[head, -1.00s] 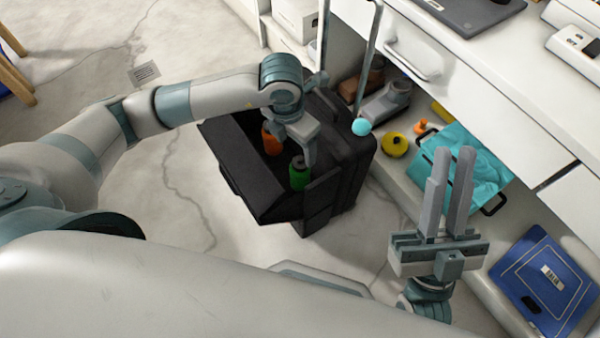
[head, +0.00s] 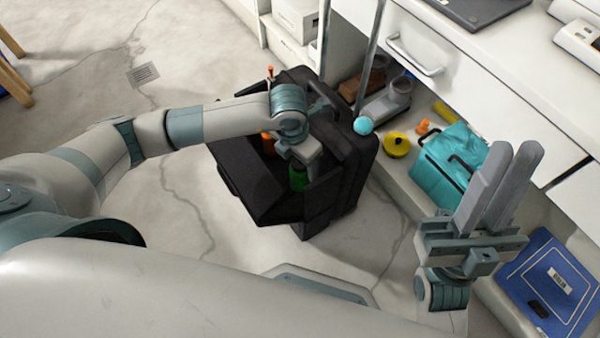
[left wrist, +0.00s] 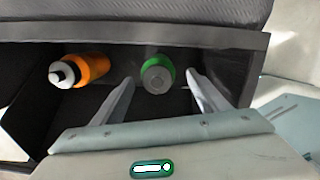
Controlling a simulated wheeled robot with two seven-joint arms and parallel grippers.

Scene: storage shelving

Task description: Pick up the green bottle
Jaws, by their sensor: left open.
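The green bottle (head: 298,180) stands in the open black bag or case (head: 262,195), partly covered by my left gripper in the head view. In the left wrist view the green bottle (left wrist: 158,74) is seen from its grey cap end, between and just beyond my left fingertips. My left gripper (left wrist: 161,77) is open, with one finger on each side of the bottle in that picture; I cannot tell whether they touch it. An orange bottle (left wrist: 88,70) with a white and black cap lies to the left. My right gripper (head: 515,148) is empty, its fingers slightly apart.
A teal bag (head: 445,165), a yellow round object (head: 397,145) and a small orange piece (head: 423,127) lie on the low shelf at right. A blue case (head: 548,280) is at lower right. A white drawer unit (head: 480,90) stands behind.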

